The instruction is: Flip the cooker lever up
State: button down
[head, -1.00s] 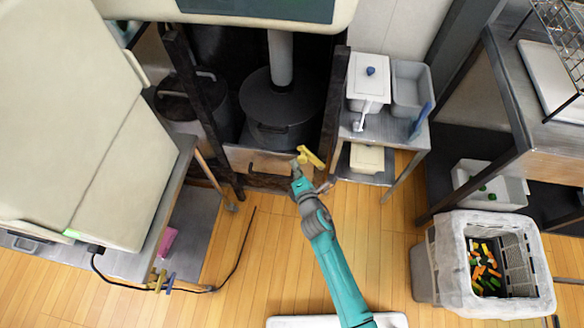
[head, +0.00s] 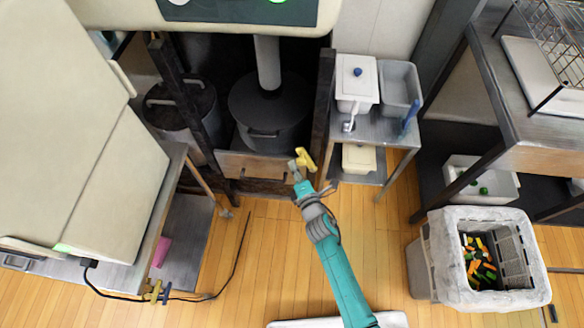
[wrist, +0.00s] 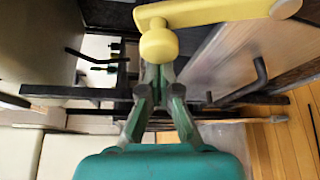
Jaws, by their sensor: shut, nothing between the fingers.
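The yellow lever (head: 306,160) is at the front of the cooker bay, right of the drawer-like wooden panel. In the wrist view the yellow lever (wrist: 215,14) runs across the top right, with a round knob (wrist: 158,46) at its left end. My gripper (head: 294,168) is just beside the lever in the head view. In the wrist view my gripper (wrist: 158,72) is shut and empty, its tips right below the knob. I cannot tell whether they touch it. The cooker panel (head: 240,10) has green lights at the top.
Dark pots (head: 268,112) stand behind the lever. A small metal table (head: 375,128) with white containers is to the right. A lined crate (head: 452,275) of colourful pieces stands at lower right. A cream cabinet (head: 110,190) fills the left.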

aim_at(303, 152)
jog(key=shift+s+d+r+m+t, duration=0.1)
jog(key=shift+d+r+m+t, duration=0.2)
jog(key=shift+d+m, duration=0.3)
jog(key=shift+s+d+r+m+t, duration=0.1)
jog(key=shift+d+r+m+t, duration=0.2)
jog(key=shift+d+m, duration=0.3)
jog(key=shift+s+d+r+m+t+y, duration=0.15)
jog(key=shift+d+m+t, duration=0.1)
jog(key=shift+d+m, duration=0.3)
jog(key=shift+s+d+r+m+t+y, duration=0.15)
jog(key=shift+d+m+t, duration=0.1)
jog(key=shift+d+m, duration=0.25)
jog(key=shift+w+d+f, duration=0.1)
jog(key=shift+d, duration=0.05)
